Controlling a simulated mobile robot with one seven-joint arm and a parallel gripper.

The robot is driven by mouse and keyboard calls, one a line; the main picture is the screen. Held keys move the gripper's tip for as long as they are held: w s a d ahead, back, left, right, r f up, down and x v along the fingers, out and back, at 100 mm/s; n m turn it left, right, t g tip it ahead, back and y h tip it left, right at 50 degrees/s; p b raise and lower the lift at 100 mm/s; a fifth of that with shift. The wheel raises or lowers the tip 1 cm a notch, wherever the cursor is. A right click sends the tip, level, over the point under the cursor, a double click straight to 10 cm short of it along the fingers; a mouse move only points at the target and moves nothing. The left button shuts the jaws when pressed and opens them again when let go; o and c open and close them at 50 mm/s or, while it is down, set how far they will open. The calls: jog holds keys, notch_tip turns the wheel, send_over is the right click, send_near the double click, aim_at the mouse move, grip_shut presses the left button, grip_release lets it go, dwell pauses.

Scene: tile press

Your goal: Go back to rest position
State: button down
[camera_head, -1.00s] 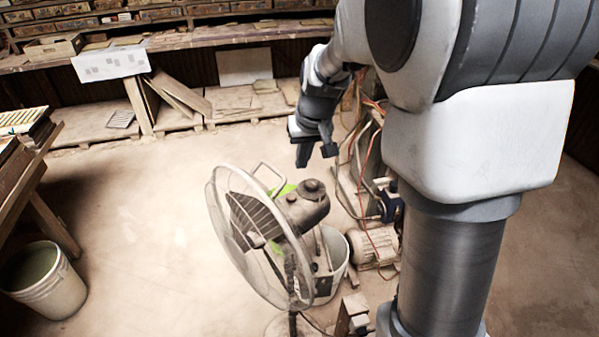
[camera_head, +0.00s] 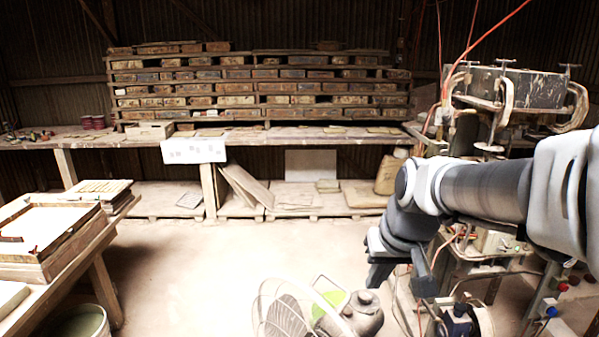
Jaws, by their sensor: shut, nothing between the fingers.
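My gripper (camera_head: 396,277) hangs at the end of my arm, right of centre in the head view, with its fingers pointing down. It is shut and holds nothing. It is above and a little right of the fan's motor housing, in front of the press. The arm reaches in from the right edge, its forearm nearly level. The tile press (camera_head: 512,88) stands at the right, with a heavy dark block, clamps and red cables; my arm hides part of its lower side.
A caged fan (camera_head: 287,312) stands at the bottom centre, cut off by the frame. A table (camera_head: 100,262) with trays is at the left, with a bucket (camera_head: 80,325) below it. A workbench (camera_head: 110,140) with tile racks spans the back. The middle floor is clear.

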jog(key=s+r+t+h, duration=0.1)
jog(key=s, duration=1.4)
jog(key=shift+r, duration=0.25)
jog(key=shift+a, duration=0.1)
